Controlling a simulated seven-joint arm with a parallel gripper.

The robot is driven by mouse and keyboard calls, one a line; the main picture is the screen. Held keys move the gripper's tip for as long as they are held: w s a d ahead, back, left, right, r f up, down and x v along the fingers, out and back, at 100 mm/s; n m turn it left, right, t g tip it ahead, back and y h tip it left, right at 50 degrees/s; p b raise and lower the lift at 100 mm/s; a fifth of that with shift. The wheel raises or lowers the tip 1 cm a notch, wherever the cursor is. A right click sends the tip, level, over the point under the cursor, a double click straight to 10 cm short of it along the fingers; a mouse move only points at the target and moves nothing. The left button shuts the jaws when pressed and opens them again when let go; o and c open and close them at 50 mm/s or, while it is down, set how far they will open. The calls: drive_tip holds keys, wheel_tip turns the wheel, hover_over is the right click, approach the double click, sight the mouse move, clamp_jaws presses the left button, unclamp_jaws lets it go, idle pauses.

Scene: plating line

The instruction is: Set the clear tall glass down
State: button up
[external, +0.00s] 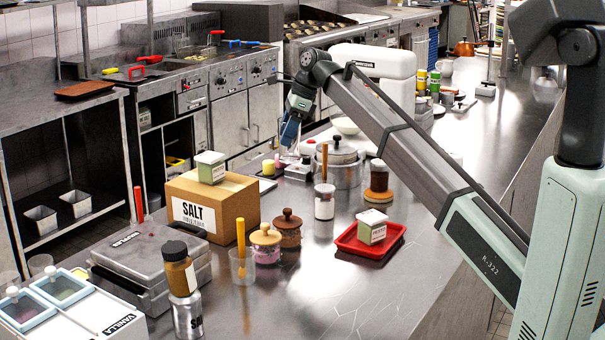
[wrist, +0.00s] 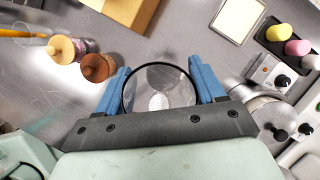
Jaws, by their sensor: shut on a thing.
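The clear tall glass (wrist: 158,84) shows in the wrist view as a round rim seen from above, between the two blue fingers. My gripper (wrist: 160,92) is shut on it, one finger on each side. In the external view my gripper (external: 288,136) points down over the far part of the steel counter, behind the salt box. The glass is small and mostly indistinct there. I cannot tell whether its base touches the counter.
The cardboard salt box (external: 235,203) stands nearer the camera. A lidded steel pot (external: 343,172) stands to the right of my gripper. Lidded jars (wrist: 98,68) stand left of the glass in the wrist view. A dark tray (wrist: 265,48) holds coloured pieces at right. Bare counter (wrist: 185,38) lies above the glass.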

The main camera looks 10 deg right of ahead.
drive_tip(key=w+d, duration=0.1)
drive_tip(key=w, duration=0.6)
drive_tip(key=shift+s+f, duration=0.15)
drive_tip(key=shift+f, duration=2.45)
drive_tip(key=shift+s+f, duration=0.2)
drive_tip(key=shift+f, duration=2.45)
drive_tip(key=shift+s+f, duration=0.15)
drive_tip(key=shift+f, duration=2.45)
drive_tip(key=shift+f, duration=0.1)
drive_tip(key=o, duration=1.2)
drive_tip(key=v, duration=1.2)
